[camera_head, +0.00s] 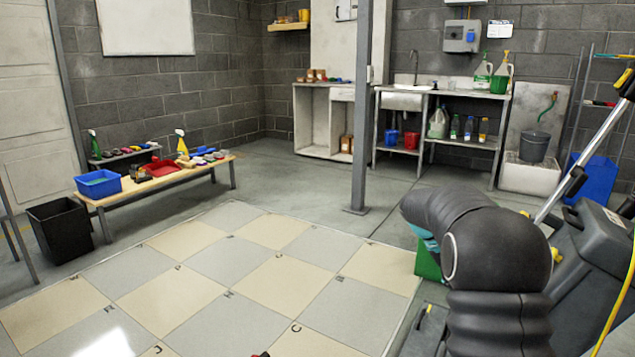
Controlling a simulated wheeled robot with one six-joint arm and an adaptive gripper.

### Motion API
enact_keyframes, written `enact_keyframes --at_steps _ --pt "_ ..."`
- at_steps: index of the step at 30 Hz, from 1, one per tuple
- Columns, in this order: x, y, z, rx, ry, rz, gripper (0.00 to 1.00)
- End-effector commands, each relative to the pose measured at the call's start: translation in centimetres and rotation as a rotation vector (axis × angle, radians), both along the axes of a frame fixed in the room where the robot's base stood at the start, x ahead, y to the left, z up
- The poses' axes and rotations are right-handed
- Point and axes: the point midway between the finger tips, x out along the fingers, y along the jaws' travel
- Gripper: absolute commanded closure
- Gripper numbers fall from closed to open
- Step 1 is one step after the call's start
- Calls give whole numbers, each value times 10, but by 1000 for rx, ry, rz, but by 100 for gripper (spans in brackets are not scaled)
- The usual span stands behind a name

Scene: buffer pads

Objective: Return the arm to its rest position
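My arm (500,245) shows at the lower right as thick dark links, with a ribbed sleeve below and a bend at the top. Its upper part points left and away over the floor. My gripper cannot be made out; it is hidden behind the arm or outside the picture. A green and teal thing (428,262) shows partly behind the arm, and I cannot tell what it is.
A low bench (215,164) with a blue bin (98,184) stands left, beside a black bin (61,229). A grey post (361,120) stands mid-picture. A grey machine (598,250) crowds the arm's right.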

Motion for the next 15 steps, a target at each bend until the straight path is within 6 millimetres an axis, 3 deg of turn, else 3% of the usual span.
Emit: enact_keyframes --at_steps 6,15 --pt "-58 52 12 197 -90 55 41" --pt "-141 115 32 396 -237 89 41"
